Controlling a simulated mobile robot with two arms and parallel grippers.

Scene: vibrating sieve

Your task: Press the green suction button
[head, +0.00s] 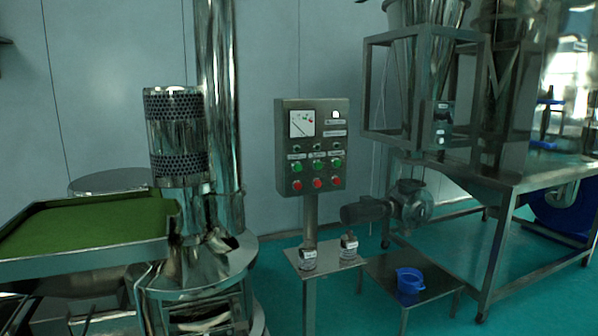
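A grey steel control box (312,147) stands on a post in the middle of the head view. It has a row of green buttons, at left (297,167), middle (317,165) and right (337,163). A row of red buttons (317,183) sits just below. Small labels sit above the green buttons, but they are too small to read, so I cannot tell which one is the suction button. A dial gauge (301,123) is at the box's upper left. Neither of my grippers is in view.
Two small labelled jars, left (308,260) and right (349,247), stand on a low metal stand below the box. A green-topped tray (85,228) and steel machine fill the left. A steel frame (490,190) stands right.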

